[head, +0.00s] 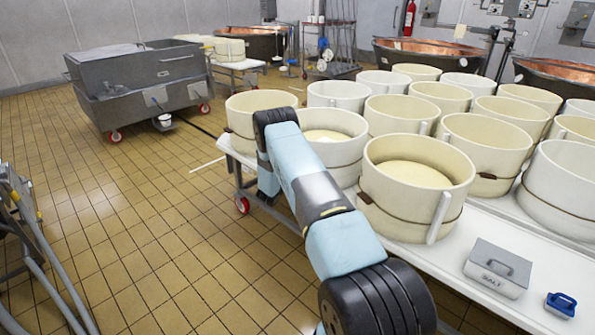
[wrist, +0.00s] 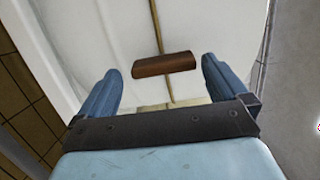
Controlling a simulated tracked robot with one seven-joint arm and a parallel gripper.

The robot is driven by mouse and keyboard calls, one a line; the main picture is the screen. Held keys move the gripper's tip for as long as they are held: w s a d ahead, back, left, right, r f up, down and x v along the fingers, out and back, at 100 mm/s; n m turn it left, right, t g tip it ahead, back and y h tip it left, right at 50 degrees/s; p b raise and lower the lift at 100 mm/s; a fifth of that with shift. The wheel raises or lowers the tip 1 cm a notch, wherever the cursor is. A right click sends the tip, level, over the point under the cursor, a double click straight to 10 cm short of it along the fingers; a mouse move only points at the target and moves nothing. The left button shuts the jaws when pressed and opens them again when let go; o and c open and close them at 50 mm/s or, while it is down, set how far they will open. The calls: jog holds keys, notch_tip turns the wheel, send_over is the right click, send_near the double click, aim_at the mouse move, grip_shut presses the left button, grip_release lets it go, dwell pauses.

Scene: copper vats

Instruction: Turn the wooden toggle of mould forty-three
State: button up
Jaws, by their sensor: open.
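A dark brown wooden toggle (wrist: 163,64) shows in the wrist view, on a thin brown cord (wrist: 155,18) that runs along a pale mould wall (wrist: 195,25). My gripper (wrist: 160,67) is open, with one blue finger to each side of the toggle and a visible gap at both ends. I cannot tell whether the fingertips reach as deep as the toggle. No number is readable on this mould. In the head view my arm reaches toward the near-left moulds, such as a cream one (head: 418,175); my gripper and the toggle are hidden there.
Many round cream and white moulds stand close together on a white table (head: 480,235). A grey salt box (head: 497,268) and a blue-handled object (head: 560,304) lie at the near right. A steel tub (head: 140,85) on wheels stands at the left. The tiled floor (head: 130,220) between is clear.

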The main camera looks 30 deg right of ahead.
jog(key=v, duration=1.1)
jog(key=shift+a, duration=0.25)
jog(key=shift+s, duration=0.1)
